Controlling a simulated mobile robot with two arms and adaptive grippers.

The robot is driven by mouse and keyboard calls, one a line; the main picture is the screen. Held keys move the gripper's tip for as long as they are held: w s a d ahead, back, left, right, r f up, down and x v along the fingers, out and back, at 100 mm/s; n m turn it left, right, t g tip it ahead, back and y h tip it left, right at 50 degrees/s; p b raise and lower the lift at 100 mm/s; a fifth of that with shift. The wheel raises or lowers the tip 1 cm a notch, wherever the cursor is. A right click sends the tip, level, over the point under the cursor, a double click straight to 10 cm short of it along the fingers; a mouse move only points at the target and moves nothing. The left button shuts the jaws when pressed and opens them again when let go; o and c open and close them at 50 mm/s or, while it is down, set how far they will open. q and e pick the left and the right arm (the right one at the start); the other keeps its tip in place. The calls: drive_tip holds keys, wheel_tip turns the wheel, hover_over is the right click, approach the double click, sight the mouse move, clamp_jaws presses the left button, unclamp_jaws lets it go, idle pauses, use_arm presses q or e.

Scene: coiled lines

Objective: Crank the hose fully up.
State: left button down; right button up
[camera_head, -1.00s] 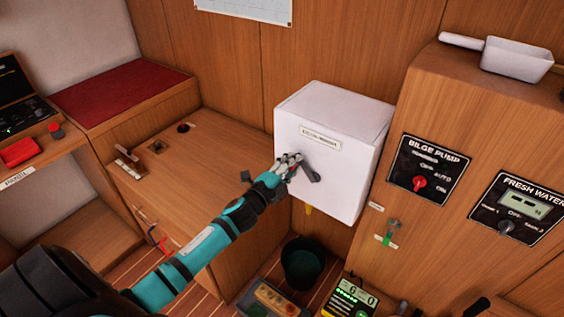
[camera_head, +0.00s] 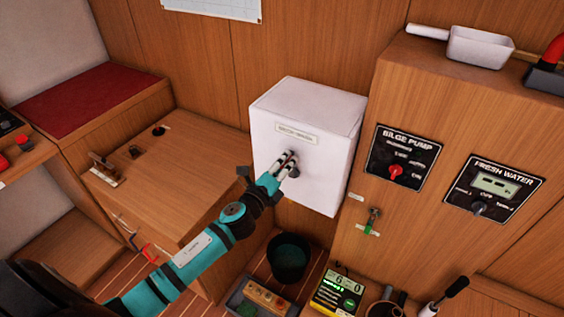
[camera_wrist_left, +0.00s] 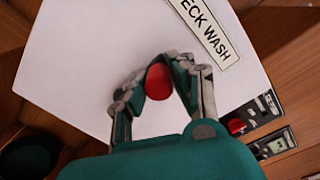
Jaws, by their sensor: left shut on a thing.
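A white box (camera_head: 270,150) labelled DECK WASH in the left wrist view (camera_wrist_left: 90,60) hangs on the wood wall. A dark crank piece (camera_head: 294,173) shows on its front face. My left gripper (camera_head: 290,158) is in front of that face, just above the dark piece. In the left wrist view its fingers are closed around the red crank knob (camera_wrist_left: 157,82). The gripper and arm hide much of the crank. The hose itself cannot be made out. My right gripper is not in view.
A wood cabinet with the bilge pump panel (camera_head: 401,158) and fresh water panel (camera_head: 494,190) stands right of the box. A wood counter (camera_head: 180,165) lies to the left.

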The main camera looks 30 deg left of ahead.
use_arm(q)
drive_tip(key=shift+d+r, duration=0.2)
drive_tip(key=shift+r, duration=0.05)
drive_tip(key=c, duration=1.4)
unclamp_jaws()
drive_tip(key=o, duration=0.3)
drive_tip(key=shift+d+f, duration=0.1)
drive_tip(key=shift+d, duration=0.05)
drive_tip(key=shift+s+f, duration=0.15)
drive_tip(key=shift+s, duration=0.35)
drive_tip(key=s, duration=0.7)
drive_tip(key=s+a, duration=0.1)
drive_tip(key=s, duration=0.3)
drive_tip(key=shift+r, duration=0.2)
drive_tip(key=shift+f, duration=0.1)
